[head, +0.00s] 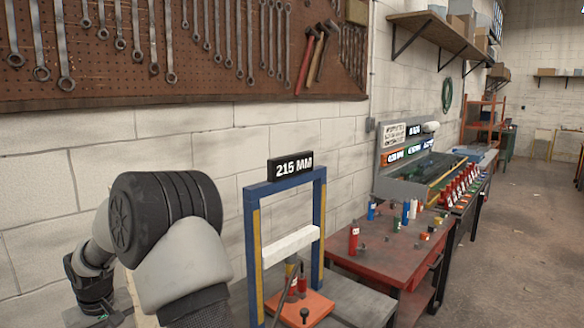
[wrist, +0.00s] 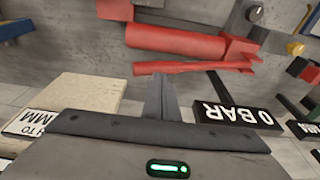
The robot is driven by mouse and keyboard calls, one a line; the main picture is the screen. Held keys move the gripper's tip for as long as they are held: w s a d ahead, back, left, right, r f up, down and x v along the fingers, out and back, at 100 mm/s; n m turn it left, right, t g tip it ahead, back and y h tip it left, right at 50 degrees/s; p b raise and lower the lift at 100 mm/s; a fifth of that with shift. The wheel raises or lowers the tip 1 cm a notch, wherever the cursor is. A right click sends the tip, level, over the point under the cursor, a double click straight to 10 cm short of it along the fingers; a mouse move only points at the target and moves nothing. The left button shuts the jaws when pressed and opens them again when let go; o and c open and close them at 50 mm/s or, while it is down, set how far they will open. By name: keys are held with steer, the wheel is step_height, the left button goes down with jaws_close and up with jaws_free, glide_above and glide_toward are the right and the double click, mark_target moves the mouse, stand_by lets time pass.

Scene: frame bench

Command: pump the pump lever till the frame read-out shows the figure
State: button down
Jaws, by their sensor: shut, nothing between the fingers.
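The blue frame (head: 319,215) stands on a bench in the head view, with a white crossbar (head: 290,246) partway up. Its black read-out (head: 290,168) shows 215 MM. A thin dark rod (head: 279,303) rises near the orange base plate (head: 314,306); I cannot tell if it is the pump lever. In the wrist view, my gripper (wrist: 159,78) is shut and empty. Its fingertips are near a slim red bar (wrist: 195,67), under a thicker red cylinder (wrist: 175,40); contact is unclear. The bar may be the pump lever. My gripper is not clearly visible in the head view.
In the wrist view, a black sign (wrist: 238,114) reads 0 BAR, upside down. A white label (wrist: 30,122) with TO and MM lies by a beige block (wrist: 80,93), partly hidden. A red table (head: 380,255) with small parts stands right of the frame; open floor (head: 520,250) lies beyond.

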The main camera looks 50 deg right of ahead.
stand_by(0.8)
step_height(320, 180, down, 11)
steer(key=b, duration=0.7)
steer(key=shift+r, duration=0.15)
step_height(320, 180, up, 8)
steer(key=p, duration=0.5)
steer(key=shift+r, duration=0.2)
steer(key=shift+f, duration=0.1)
step_height(320, 180, down, 8)
steer(key=b, duration=0.5)
step_height(320, 180, up, 8)
steer(key=p, duration=0.5)
steer(key=shift+d, duration=0.1)
stand_by(0.8)
